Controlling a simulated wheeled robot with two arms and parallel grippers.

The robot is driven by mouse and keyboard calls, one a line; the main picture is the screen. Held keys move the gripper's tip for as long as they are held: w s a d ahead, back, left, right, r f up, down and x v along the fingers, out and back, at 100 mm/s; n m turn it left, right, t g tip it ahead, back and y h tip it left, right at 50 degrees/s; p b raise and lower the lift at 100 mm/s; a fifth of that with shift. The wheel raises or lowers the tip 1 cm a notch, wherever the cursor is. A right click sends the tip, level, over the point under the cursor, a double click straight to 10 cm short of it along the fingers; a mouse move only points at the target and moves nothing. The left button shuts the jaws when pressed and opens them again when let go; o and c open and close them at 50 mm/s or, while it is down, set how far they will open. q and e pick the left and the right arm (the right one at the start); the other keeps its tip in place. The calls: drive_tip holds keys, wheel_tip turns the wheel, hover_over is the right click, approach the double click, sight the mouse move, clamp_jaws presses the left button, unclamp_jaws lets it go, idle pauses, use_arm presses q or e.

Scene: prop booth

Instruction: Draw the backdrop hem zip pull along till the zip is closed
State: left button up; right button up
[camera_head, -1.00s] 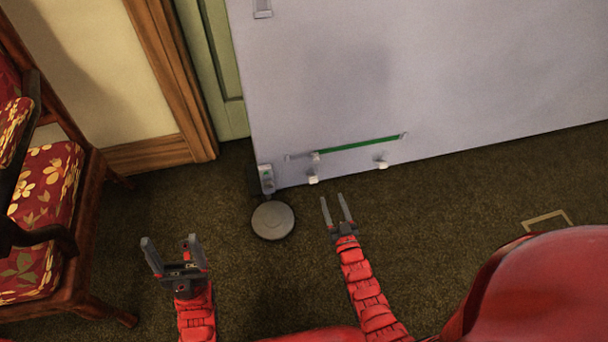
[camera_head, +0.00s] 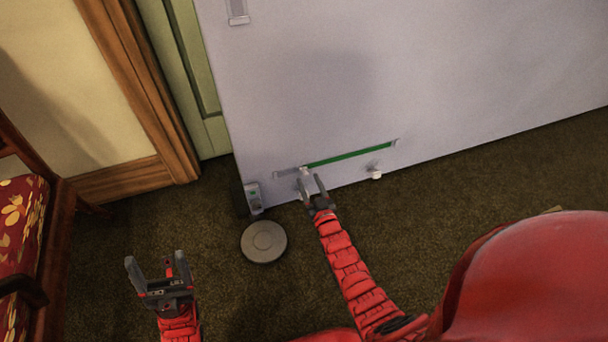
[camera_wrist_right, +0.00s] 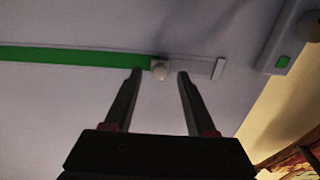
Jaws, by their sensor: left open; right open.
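The backdrop (camera_head: 420,80) is a large pale panel with a zip low along its edge. A green strip (camera_head: 350,155) shows along most of the zip. The small white zip pull (camera_wrist_right: 160,70) is at the strip's left end in the head view, near the short grey end of the track. My right gripper (camera_head: 311,182) is open at the pull. In the right wrist view its fingertips (camera_wrist_right: 160,73) appear either side of the pull, with gaps; I cannot tell how deep it sits. My left gripper (camera_head: 156,262) is open and empty above the carpet, lower left.
A white knob (camera_head: 376,175) stands at the panel's lower edge, right of my right gripper. A small box with a green light (camera_head: 253,197) is at the panel's lower left corner, above a round grey disc (camera_head: 263,242). A red patterned chair (camera_head: 22,225) is far left. Carpet lies between.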

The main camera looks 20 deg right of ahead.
drive_tip(key=shift+w, duration=1.05)
drive_tip(key=shift+s, duration=0.1)
clamp_jaws()
idle(0.5)
